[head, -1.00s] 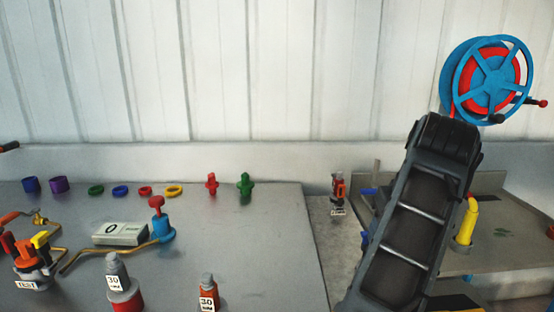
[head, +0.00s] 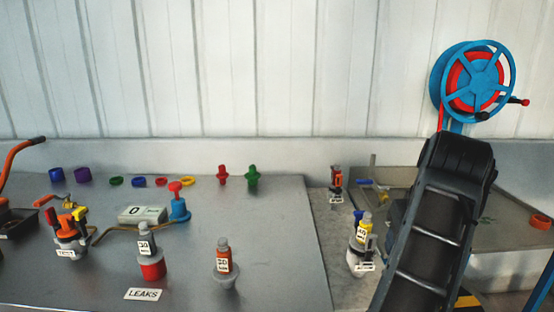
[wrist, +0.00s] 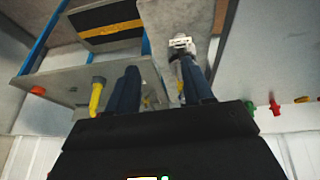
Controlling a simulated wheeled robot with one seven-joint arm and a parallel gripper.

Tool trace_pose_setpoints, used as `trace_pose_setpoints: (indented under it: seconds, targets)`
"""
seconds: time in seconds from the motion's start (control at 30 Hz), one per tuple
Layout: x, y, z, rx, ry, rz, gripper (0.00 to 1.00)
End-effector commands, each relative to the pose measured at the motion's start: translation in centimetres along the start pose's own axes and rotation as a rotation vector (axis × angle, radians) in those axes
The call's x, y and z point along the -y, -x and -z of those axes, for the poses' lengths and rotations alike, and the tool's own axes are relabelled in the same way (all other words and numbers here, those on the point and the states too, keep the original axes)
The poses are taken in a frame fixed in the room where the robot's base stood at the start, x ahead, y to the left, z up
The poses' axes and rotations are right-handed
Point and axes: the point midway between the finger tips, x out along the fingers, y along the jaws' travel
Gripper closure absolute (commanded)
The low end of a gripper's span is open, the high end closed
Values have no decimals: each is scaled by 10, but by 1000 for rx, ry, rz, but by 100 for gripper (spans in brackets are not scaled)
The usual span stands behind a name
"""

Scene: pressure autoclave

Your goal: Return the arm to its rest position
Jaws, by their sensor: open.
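My arm (head: 435,230) shows at the right of the head view, its dark links rising in front of the right-hand bench. My gripper (wrist: 160,88) shows in the wrist view, with its two dark fingers apart and nothing seen held between them. A grey and white fitting (wrist: 181,46) lies beyond the right finger, apparently below it; whether it touches cannot be told. The gripper does not show clearly in the head view.
The grey bench (head: 290,230) carries labelled fittings, coloured rings and a grey display box (head: 142,214). A white-based fitting with a yellow top (head: 362,240) stands close left of my arm. A blue and red reel (head: 475,80) is behind it. A yellow post (wrist: 97,96) shows in the wrist view.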

Motion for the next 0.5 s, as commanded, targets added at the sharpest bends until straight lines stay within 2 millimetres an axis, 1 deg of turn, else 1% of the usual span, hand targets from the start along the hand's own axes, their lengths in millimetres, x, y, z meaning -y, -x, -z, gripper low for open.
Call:
trace_pose_setpoints:
  seconds: [0.27, 0.37, 0.5]
  targets:
    - [-36, -19, -12, -66, 15, -133, 49]
    - [-53, -26, -18, -100, 27, -195, 49]
    - [-82, -38, -32, -169, 63, -303, 49]
